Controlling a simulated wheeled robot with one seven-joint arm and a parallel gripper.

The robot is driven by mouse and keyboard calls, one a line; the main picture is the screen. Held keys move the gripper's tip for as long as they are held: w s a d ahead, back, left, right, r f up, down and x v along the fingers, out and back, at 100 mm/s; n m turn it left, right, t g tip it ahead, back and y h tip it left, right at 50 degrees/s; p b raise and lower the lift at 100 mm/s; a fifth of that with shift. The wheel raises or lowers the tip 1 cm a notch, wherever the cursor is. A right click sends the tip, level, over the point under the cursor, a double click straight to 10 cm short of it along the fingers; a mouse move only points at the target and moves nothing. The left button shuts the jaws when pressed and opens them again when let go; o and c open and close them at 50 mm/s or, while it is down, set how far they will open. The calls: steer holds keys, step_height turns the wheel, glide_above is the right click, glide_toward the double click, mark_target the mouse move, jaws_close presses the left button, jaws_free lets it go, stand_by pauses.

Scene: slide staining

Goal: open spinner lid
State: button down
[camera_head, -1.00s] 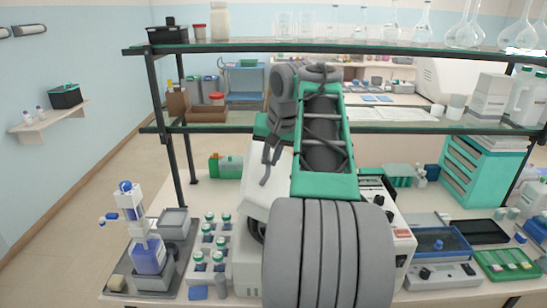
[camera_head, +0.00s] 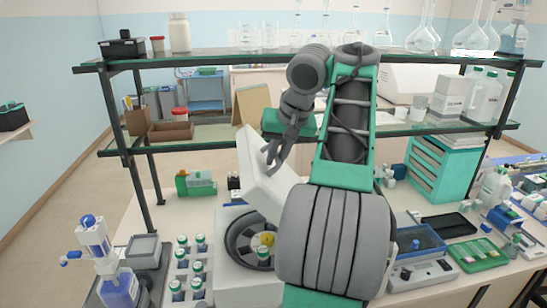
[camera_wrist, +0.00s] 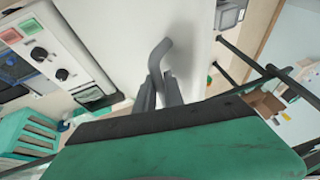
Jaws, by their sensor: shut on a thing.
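The spinner (camera_head: 232,280) is a white box on the bench in the head view. Its white lid (camera_head: 262,186) is tilted well up, and the dark round rotor chamber (camera_head: 240,232) shows beneath it. A small item with a yellow part (camera_head: 266,240) shows in the chamber; my arm hides the right part of the spinner. My gripper (camera_head: 273,152) is shut at the lid's upper part. In the wrist view my gripper (camera_wrist: 163,84) is closed on a grey bent handle (camera_wrist: 160,54) against the white lid surface (camera_wrist: 115,45).
A rack of green-capped bottles (camera_head: 180,268) and a blue wash bottle (camera_head: 118,290) stand left of the spinner. Glass shelves (camera_head: 215,58) with glassware run behind and above. A blue tray device (camera_head: 420,240) and a teal drawer unit (camera_head: 445,165) are on the right.

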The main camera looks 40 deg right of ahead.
steer(key=shift+s+d+f, duration=0.1)
steer(key=shift+f, duration=0.3)
steer(key=c, duration=1.5)
jaws_free()
steer(key=shift+s+d+r, duration=0.1)
steer(key=shift+d, duration=0.05)
steer(key=shift+o, duration=0.2)
steer(key=shift+r, duration=0.1)
steer(key=shift+w+r, duration=0.1)
steer(key=shift+w, duration=0.1)
